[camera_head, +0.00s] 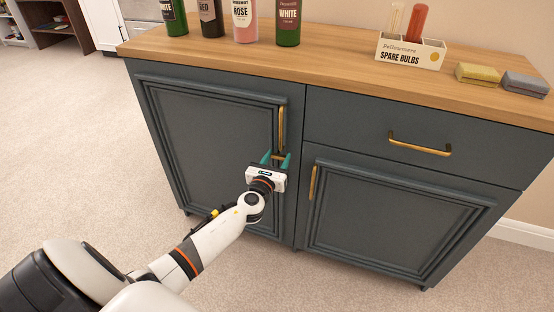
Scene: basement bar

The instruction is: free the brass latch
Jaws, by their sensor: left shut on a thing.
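The dark blue-grey cabinet has a left door (205,150) that is shut, with an upright brass handle (282,125) near its right edge. My left gripper (276,158) reaches in from the lower left, its two teal fingers on either side of brass at the handle's lower end. It is shut on that brass, which looks like part of the handle. I cannot make out a separate brass latch; the fingers and gripper body hide the spot. My right gripper is not in view.
On the wooden top (330,55) stand several bottles (245,20), a spare bulbs holder (411,52), a yellow block (478,74) and a grey block (525,84). A drawer (420,135) and right door (395,215) are shut. Carpet (100,160) in front is clear.

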